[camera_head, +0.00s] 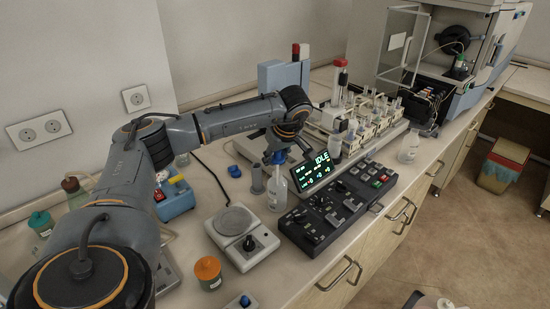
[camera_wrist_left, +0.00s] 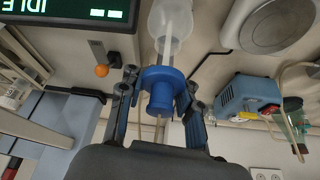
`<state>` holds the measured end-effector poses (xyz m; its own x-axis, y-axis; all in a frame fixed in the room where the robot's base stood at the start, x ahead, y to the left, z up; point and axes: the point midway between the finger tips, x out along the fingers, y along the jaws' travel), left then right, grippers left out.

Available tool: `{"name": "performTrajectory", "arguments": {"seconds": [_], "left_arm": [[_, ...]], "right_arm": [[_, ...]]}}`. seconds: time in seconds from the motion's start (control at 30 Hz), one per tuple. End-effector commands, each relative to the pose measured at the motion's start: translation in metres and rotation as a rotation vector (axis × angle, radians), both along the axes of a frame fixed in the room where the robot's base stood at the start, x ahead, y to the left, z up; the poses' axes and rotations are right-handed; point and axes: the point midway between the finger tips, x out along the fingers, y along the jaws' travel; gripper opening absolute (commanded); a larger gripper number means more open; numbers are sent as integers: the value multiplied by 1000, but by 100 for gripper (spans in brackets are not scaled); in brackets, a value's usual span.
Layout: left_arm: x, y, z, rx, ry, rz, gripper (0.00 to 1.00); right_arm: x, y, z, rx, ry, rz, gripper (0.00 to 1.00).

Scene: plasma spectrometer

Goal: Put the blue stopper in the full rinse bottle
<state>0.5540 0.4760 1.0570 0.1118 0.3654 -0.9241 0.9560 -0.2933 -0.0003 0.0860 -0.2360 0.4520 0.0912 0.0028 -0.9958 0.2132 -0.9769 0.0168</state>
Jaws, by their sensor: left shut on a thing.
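My left gripper (camera_head: 278,157) points down just above a clear bottle (camera_head: 277,192) standing left of the lit display. In the left wrist view my left gripper (camera_wrist_left: 160,95) is shut on the blue stopper (camera_wrist_left: 160,88), with its round flange between the fingers. A thin pale tube runs from the stopper toward the translucent bottle (camera_wrist_left: 171,28) and shows inside it. I cannot tell whether the stopper touches the bottle's neck. A second clear bottle (camera_head: 409,148) stands farther right on the counter. The liquid levels are hard to read. My right gripper is not in view.
A grey cylinder (camera_head: 257,180) stands close left of the near bottle. The control panel (camera_head: 340,212) and IDLE display (camera_head: 314,170) are close on the right. A hotplate (camera_head: 241,236) is in front. Racks of vials (camera_head: 367,122) stand behind.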

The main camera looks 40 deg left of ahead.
Motion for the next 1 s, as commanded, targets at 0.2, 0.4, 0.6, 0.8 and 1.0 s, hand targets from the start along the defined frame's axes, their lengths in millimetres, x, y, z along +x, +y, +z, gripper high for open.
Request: {"name": "performTrajectory", "arguments": {"seconds": [0.2, 0.4, 0.6, 0.8, 1.0], "left_arm": [[0, 0, -7, 0, 0, 0, 0], [0, 0, -12, 0, 0, 0, 0], [0, 0, -17, 0, 1, 0, 0], [0, 0, -22, 0, 1, 0, 0], [0, 0, -25, 0, 1, 0, 31]], "right_arm": [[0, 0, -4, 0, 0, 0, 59], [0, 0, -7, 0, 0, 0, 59], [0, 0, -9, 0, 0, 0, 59], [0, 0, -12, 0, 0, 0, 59], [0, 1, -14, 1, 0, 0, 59]]}}
